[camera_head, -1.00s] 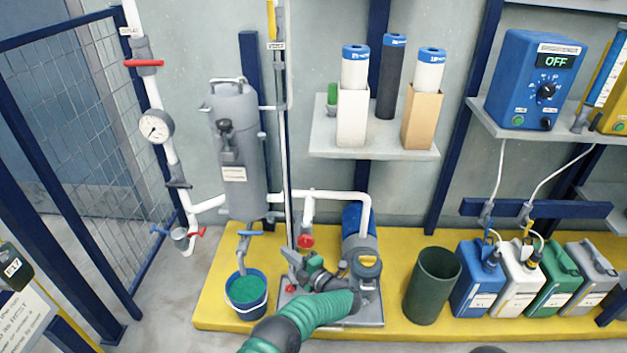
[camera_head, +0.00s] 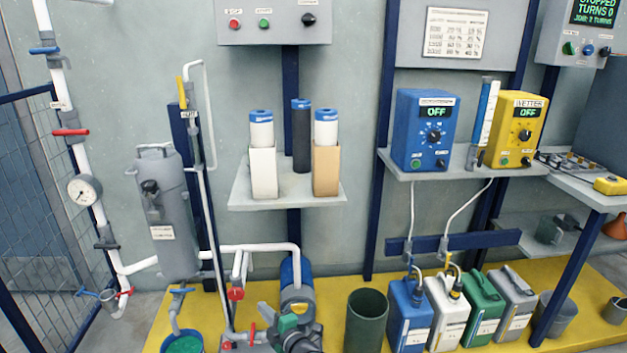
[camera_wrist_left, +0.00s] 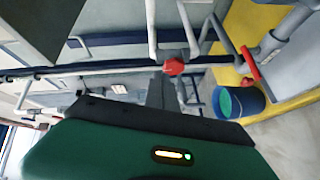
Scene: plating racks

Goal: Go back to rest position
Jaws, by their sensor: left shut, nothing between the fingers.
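My left gripper (camera_head: 266,312), green and dark grey, is low in the head view, in front of the blue pump motor (camera_head: 297,275). Its fingers are shut and hold nothing. The arm behind it is mostly cut off by the bottom edge. In the left wrist view the green hand housing fills the lower part, and the grey fingers (camera_wrist_left: 165,92) point away from it with nothing held. My right gripper is not in view.
A bucket of green liquid (camera_head: 184,345) stands left of the gripper. White pipes with a red valve (camera_head: 236,294) are just left. A dark green bin (camera_head: 367,322) and several canisters (camera_head: 408,318) stand to the right. A shelf (camera_head: 285,192) with filter cartridges hangs above.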

